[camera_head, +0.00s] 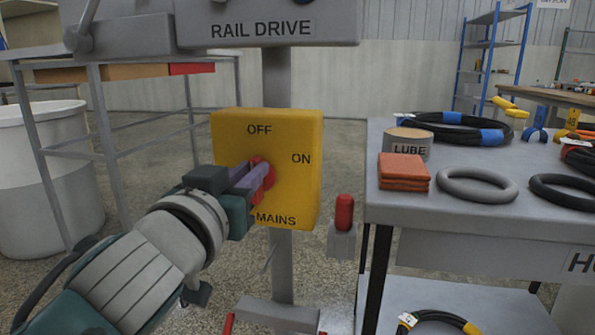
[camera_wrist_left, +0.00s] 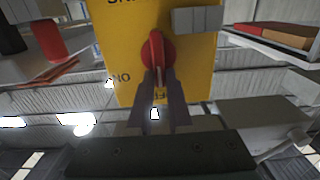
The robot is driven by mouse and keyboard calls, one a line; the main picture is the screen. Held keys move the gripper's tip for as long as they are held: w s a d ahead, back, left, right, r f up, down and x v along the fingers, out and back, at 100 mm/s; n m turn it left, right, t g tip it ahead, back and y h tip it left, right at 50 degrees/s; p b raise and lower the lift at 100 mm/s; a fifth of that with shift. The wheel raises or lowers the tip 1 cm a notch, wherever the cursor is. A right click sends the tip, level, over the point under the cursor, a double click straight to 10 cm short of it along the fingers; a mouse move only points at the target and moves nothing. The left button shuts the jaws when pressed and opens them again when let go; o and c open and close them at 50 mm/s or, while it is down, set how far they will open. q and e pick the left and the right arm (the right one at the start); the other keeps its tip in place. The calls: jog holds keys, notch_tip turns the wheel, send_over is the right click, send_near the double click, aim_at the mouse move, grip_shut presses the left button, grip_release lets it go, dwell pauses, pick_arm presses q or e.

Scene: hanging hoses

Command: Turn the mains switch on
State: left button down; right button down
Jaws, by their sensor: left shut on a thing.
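The mains switch is a red knob (camera_head: 267,179) on a yellow box (camera_head: 296,135) marked OFF at the top, ON at the right and MAINS below. My left gripper (camera_head: 258,172) is shut on the knob, with its purple fingers hiding part of it in the head view. In the left wrist view, which is upside down, the knob (camera_wrist_left: 154,47) sits between the fingertips of my left gripper (camera_wrist_left: 158,75). There its long side lies along the line between MAINS and OFF. My right gripper is not in view.
The box is on a grey post (camera_head: 277,90) under a RAIL DRIVE panel (camera_head: 262,29). A small red-topped grey block (camera_head: 343,213) is right of it. A grey table (camera_head: 465,218) with hoses, orange cloths (camera_head: 403,172) and a LUBE tin (camera_head: 407,143) stands at right. A white bin (camera_head: 45,180) is at left.

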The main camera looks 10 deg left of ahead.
pick_arm(q)
jog(key=m, duration=0.3)
jog(key=d+m, duration=0.1)
jog(key=m, duration=0.4)
jog(key=shift+d+f+m, duration=0.2)
jog(key=shift+f+m, duration=0.05)
jog(key=shift+m, duration=0.05)
dwell(0.5)
jog(key=c, duration=0.8)
grip_release()
jog(key=shift+c, duration=0.2)
jog(key=shift+s, duration=0.15)
jog(key=s+p, duration=0.1)
jog(key=s, duration=0.8)
jog(key=shift+s+a, duration=0.15)
jog(key=shift+s, duration=0.2)
